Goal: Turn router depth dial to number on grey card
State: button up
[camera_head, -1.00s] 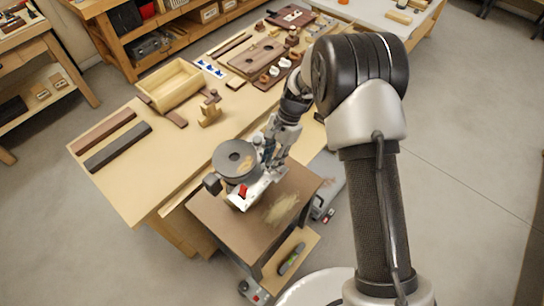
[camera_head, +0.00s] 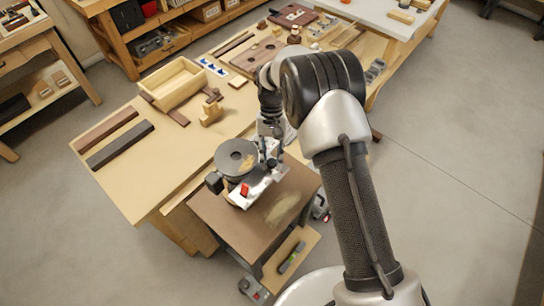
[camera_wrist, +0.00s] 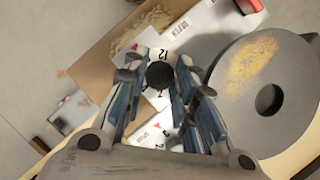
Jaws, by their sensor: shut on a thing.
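The router, with a grey round disc (camera_head: 235,157) and a red part (camera_head: 245,190), stands on a small brown-topped stand. The disc also shows at the right of the wrist view (camera_wrist: 290,110). My gripper (camera_head: 268,152) is beside the disc. In the wrist view, my gripper (camera_wrist: 163,88) is shut on the depth dial (camera_wrist: 159,54), a white dial with a dark centre. I cannot make out a grey card.
The wooden bench (camera_head: 180,150) behind the router carries an open wooden box (camera_head: 174,84), two dark strips (camera_head: 118,146) and a small wooden block (camera_head: 211,113). A lower shelf (camera_head: 300,254) sits under the stand. Open floor lies to the right.

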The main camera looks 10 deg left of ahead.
jog(key=shift+n, duration=0.6)
jog(key=o, duration=1)
jog(key=shift+o, duration=0.2)
jog(key=shift+w+a+r, duration=0.1)
jog(key=shift+w+r, duration=0.1)
jog(key=shift+r, duration=0.25)
jog(key=v, duration=0.7)
